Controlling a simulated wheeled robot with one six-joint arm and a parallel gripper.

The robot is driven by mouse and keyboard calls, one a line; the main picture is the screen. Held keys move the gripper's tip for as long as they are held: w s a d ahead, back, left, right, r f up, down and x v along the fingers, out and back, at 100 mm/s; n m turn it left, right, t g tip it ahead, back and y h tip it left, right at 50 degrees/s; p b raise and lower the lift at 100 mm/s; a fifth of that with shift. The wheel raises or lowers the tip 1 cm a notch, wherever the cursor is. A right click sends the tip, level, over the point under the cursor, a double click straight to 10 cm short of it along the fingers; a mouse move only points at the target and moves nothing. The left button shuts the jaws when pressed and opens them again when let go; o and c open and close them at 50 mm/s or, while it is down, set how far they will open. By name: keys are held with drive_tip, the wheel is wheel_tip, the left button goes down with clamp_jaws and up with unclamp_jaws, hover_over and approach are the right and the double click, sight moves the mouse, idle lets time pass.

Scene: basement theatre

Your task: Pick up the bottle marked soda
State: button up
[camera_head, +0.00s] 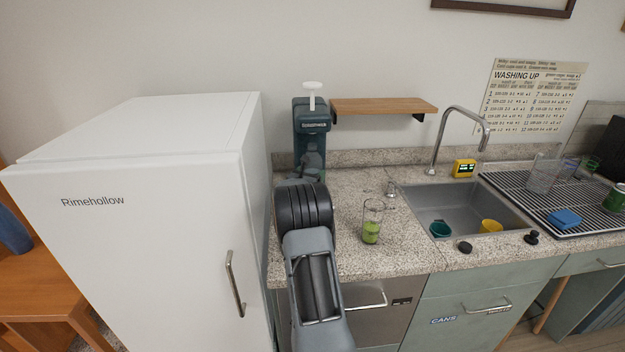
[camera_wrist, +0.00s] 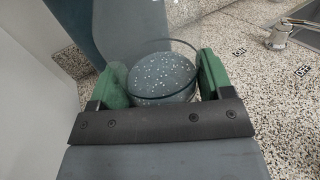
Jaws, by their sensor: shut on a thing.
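In the wrist view my gripper (camera_wrist: 160,88) has its green fingers against both sides of a round, dark, white-speckled thing (camera_wrist: 162,72). A thin clear rim curves above and around it. No label shows on it, so I cannot tell whether it is the soda bottle. In the head view my arm reaches toward the counter's left end, and its own links mostly hide the gripper and what it holds. A dark teal machine (camera_head: 312,118) with a white knob stands there, right behind the gripper. I see no readable "soda" marking in either view.
A white fridge (camera_head: 150,190) stands close at left. A glass with green content (camera_head: 371,232) stands on the speckled counter (camera_head: 400,262), right of my arm. A wooden shelf (camera_head: 385,105) hangs above. Further right are the sink (camera_head: 462,200) with two cups and a drying rack (camera_head: 590,225).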

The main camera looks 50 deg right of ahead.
drive_tip(key=shift+r, duration=0.1)
drive_tip(key=shift+c, duration=0.9)
drive_tip(key=shift+r, duration=0.1)
